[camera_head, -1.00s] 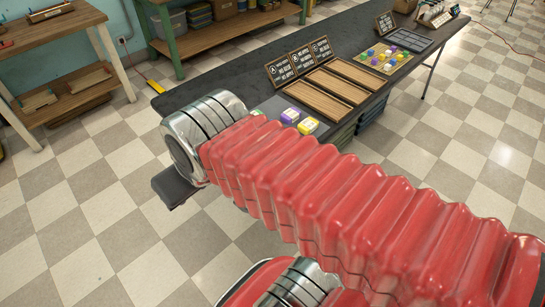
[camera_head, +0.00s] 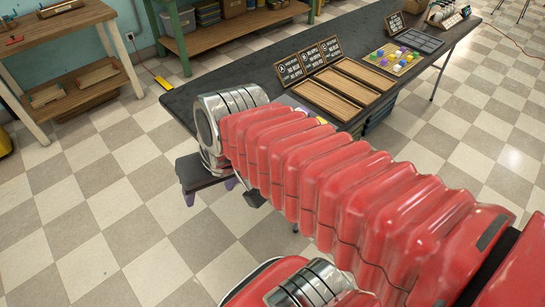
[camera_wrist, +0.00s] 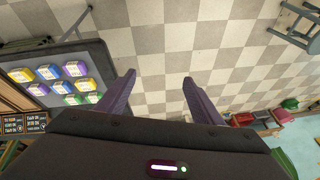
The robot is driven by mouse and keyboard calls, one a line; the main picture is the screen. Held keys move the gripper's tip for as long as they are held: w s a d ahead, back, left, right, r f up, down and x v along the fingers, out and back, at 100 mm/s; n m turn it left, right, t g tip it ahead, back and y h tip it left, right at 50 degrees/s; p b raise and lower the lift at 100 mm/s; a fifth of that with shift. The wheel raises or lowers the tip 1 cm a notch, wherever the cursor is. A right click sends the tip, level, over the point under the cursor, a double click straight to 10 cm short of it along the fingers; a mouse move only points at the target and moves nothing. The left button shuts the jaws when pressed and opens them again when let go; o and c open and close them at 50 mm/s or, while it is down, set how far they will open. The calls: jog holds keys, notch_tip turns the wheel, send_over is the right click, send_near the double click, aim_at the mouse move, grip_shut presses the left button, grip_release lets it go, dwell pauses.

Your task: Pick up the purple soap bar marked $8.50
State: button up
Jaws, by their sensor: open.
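Several soap bars stand in rows on a dark grey surface at the left of the wrist view.
The dark table (camera_head: 180,101) also bears wooden trays (camera_head: 345,87), small black signs (camera_head: 308,60) and a board with coloured pieces (camera_head: 394,60). A wooden bench (camera_head: 65,39) stands at the left.

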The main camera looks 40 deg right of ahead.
jog(key=o, duration=0.6)
jog(key=f+m+y, duration=0.1)
jog(key=w+f+m+g, duration=0.1)
jog(key=f+m, duration=0.1)
jog(key=f+m+y, duration=0.1)
jog(key=f, duration=0.1)
jog(key=shift+w+d+m+y, duration=0.25)
jog(key=shift+w+m+y, duration=0.05)
jog(key=shift+m, duration=0.1)
jog(key=w+d+f+m+t+y, duration=0.4)
jog(key=w+d+f+m, duration=0.4)
jog(key=m, duration=0.5)
jog(key=s+d+f+m+t+h, duration=0.1)
jog(key=d+f+m+t+h, duration=0.1)
jog(key=d+m, duration=0.3)
jog(key=s+d+f+m+t+h, duration=0.2)
jog(key=d+f+m+h, duration=0.1)
jog(key=d, duration=0.7)
jog(key=s+d+f+m+t+h, duration=0.2)
jog(key=d+f+m, duration=0.3)
jog(key=d+m, duration=0.3)
jog(key=shift+s+d+f+h, duration=0.1)
jog(key=shift+s+d+h, duration=0.1)
jog(key=shift+h, duration=0.2)
jog(key=shift+w, duration=0.1)
jog(key=shift+x, duration=4.25)
jog(key=shift+w+a, duration=0.1)
